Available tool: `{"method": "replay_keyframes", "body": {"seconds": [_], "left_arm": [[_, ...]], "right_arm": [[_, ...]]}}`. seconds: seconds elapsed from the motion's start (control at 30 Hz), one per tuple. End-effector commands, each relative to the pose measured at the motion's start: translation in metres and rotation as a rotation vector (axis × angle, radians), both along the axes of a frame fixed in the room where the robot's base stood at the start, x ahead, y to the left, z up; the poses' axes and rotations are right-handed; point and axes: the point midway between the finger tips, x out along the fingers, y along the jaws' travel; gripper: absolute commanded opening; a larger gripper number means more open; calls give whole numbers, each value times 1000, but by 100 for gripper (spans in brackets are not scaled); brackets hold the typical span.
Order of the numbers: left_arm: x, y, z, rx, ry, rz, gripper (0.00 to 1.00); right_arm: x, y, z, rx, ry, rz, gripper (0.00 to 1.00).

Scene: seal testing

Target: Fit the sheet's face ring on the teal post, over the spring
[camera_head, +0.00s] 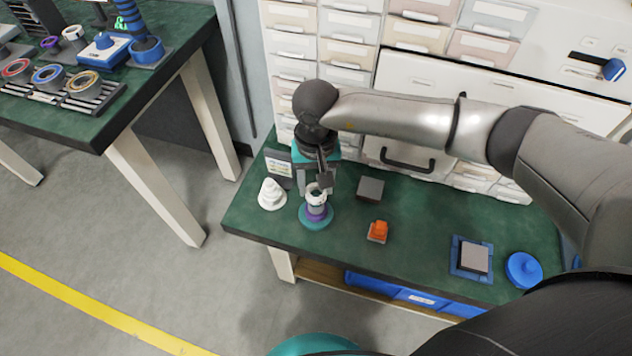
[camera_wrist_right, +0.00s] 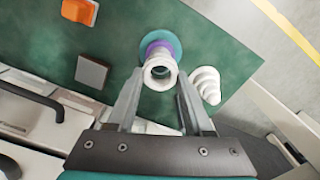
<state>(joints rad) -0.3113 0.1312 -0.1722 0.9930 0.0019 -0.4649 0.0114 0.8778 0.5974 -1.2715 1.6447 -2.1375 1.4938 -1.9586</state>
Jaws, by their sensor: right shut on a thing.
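My right gripper (camera_head: 319,187) is over the teal post, pointing down. In the right wrist view its fingers (camera_wrist_right: 159,80) are shut on a white ring (camera_wrist_right: 160,72), one on each side. The ring also shows in the head view (camera_head: 315,190). Below it are a purple band (camera_head: 316,209) and the round teal base of the post (camera_head: 316,219). The ring looks lined up with the post; I cannot tell whether it is seated or just above. The spring cannot be made out. A small sheet (camera_head: 279,166) stands behind, its print too small to read. My left gripper is out of view.
A white stepped cone (camera_head: 271,195) stands close left of the post. A grey block (camera_head: 370,189), an orange part (camera_head: 378,230), a blue-edged pad (camera_head: 471,257) and a blue lidded part (camera_head: 523,269) lie to the right. Drawers (camera_head: 346,55) rise behind the green table (camera_head: 420,220).

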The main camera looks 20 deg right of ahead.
Motion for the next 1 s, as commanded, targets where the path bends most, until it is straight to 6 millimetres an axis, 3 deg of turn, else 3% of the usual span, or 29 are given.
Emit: {"method": "replay_keyframes", "body": {"seconds": [0.87, 0.9, 1.0], "left_arm": [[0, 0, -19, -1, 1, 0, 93], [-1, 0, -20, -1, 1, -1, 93], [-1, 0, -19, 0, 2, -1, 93]], "right_arm": [[0, 0, -21, 0, 0, -1, 0], [0, 0, -21, 0, 0, -1, 52], [0, 0, -20, 0, 0, -1, 64]]}}
